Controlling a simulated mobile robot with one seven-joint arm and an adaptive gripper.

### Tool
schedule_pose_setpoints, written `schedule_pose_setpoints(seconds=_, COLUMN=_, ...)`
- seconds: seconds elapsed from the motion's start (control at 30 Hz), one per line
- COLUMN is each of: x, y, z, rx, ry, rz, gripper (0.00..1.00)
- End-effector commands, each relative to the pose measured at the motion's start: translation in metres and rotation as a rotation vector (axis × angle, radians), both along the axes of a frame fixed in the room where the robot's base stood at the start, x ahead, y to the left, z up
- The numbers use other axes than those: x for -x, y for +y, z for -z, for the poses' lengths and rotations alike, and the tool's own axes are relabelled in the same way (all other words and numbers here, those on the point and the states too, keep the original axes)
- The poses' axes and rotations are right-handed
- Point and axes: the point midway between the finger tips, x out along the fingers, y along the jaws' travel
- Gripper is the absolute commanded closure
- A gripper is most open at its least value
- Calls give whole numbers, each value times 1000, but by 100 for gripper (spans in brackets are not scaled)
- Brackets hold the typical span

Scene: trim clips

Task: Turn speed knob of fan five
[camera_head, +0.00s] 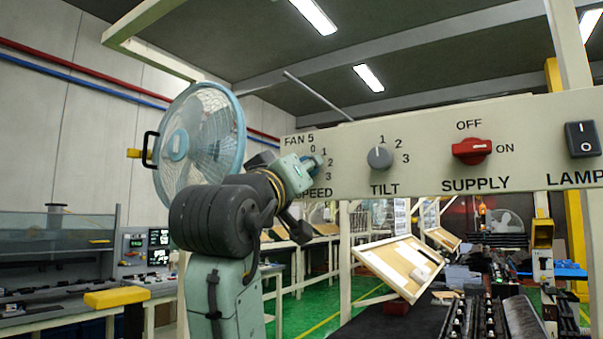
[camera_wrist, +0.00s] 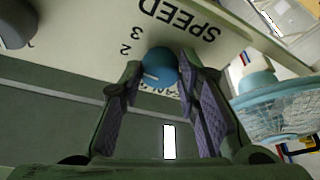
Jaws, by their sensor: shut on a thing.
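The speed knob (camera_wrist: 161,66) is round and light blue, on the cream panel (camera_wrist: 95,25) under the upside-down word SPEED in the wrist view. It has a short white mark, but I cannot tell which number it points at. My gripper (camera_wrist: 160,74) has one finger on each side of the knob and is shut on it. In the head view my gripper (camera_head: 314,162) is at the FAN 5 dial and hides much of the knob and some lettering. The fan (camera_head: 198,140), with a wire cage and pale blue rim, stands left of the panel, partly behind my arm.
Right along the panel are a grey TILT knob (camera_head: 380,158), a red SUPPLY knob (camera_head: 472,151) and a black LAMP switch (camera_head: 583,139). A tilted board (camera_head: 400,266) sits below the panel. A workbench (camera_head: 75,305) stands at left.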

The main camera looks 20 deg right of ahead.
Motion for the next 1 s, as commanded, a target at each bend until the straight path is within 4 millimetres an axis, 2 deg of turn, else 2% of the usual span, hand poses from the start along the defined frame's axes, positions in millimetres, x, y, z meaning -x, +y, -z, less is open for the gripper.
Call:
schedule_pose_setpoints(seconds=0.4, x=2, y=-1, z=-2, rx=137, ry=172, rz=0, gripper=98)
schedule_pose_setpoints(seconds=1.0, x=2, y=0, z=-3, rx=162, ry=203, rz=-1, gripper=98)
